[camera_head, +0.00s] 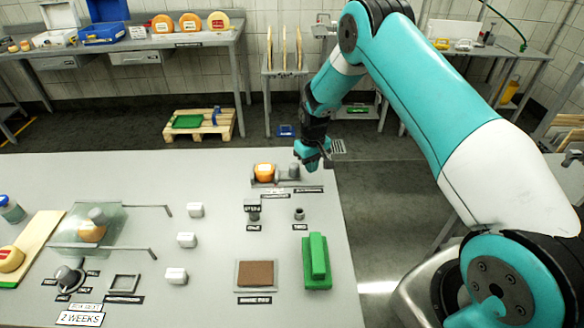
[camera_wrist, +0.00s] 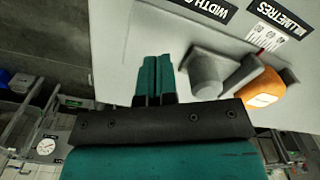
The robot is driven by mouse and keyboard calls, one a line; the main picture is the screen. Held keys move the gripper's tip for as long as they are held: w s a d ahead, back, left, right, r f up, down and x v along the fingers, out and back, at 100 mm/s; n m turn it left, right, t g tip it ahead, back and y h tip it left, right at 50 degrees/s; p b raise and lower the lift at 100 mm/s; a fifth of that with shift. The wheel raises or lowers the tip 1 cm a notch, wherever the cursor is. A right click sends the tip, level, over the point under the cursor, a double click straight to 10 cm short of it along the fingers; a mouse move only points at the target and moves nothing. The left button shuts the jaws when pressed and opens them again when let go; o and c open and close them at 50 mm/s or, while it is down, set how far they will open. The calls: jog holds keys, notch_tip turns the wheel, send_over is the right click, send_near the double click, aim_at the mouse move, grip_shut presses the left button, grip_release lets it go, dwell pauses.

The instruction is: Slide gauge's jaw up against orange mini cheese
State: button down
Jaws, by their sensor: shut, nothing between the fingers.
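The orange mini cheese (camera_head: 264,170) sits in the grey width gauge (camera_head: 270,184) near the far right edge of the table. The gauge's jaw, with its grey knob (camera_head: 294,170), is to the right of the cheese. In the wrist view the knob (camera_wrist: 207,74) stands between my fingers and the cheese (camera_wrist: 263,88). My gripper (camera_head: 313,165) is shut and empty, just right of the knob. Its teal fingertips (camera_wrist: 153,62) show a small gap to the knob in the wrist view.
Labels (camera_head: 308,189) lie in front of the gauge. Nearer stand small dark weights or posts (camera_head: 253,209), white blocks (camera_head: 187,240), a brown pad in a tray (camera_head: 256,274) and a green block (camera_head: 316,258). The table's right edge is close to my gripper.

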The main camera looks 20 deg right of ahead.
jog(key=shift+s+d, duration=0.25)
jog(key=shift+d, duration=0.35)
notch_tip(320, 180, up, 8)
jog(key=p, duration=0.4)
jog(key=shift+p, duration=0.35)
